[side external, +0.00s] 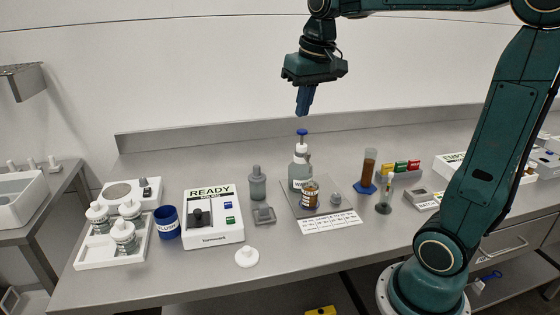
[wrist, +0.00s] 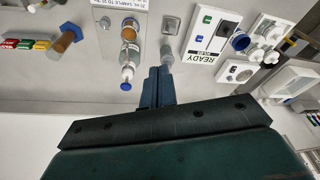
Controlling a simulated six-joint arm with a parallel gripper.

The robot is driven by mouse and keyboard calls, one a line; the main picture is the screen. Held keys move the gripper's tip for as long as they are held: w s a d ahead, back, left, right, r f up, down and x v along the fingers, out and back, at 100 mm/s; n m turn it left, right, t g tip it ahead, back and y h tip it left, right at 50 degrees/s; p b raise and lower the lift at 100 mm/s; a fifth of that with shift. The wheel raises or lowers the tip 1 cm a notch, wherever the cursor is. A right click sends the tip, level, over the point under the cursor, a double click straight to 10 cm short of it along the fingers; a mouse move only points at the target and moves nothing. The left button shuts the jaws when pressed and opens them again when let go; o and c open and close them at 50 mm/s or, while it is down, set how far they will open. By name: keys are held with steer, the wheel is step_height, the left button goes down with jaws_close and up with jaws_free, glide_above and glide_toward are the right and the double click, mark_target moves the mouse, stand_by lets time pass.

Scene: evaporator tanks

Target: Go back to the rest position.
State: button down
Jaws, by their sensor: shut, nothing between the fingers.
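My gripper (side external: 305,101) is a dark green unit with blue fingers.
An amber jar (side external: 311,194) stands on a tray by the bottle. A device reading READY (side external: 213,222), a blue cup (side external: 167,223) and a rack of white-capped bottles (side external: 92,256) stand left. A brown cylinder (side external: 368,168) stands right. Air around my gripper is clear.

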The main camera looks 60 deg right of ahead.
steer(key=s+a+f+n+t, duration=0.1)
steer(key=s+a+f+n, duration=0.1)
steer(key=s+a, duration=0.3)
steer(key=s+a+f+n+t, duration=0.2)
steer(key=s+a+f, duration=0.2)
steer(key=s, duration=0.5)
steer(key=shift+s+a+f+n+y, duration=0.2)
steer(key=shift+a+f+n+y, duration=0.15)
steer(key=shift+a, duration=0.2)
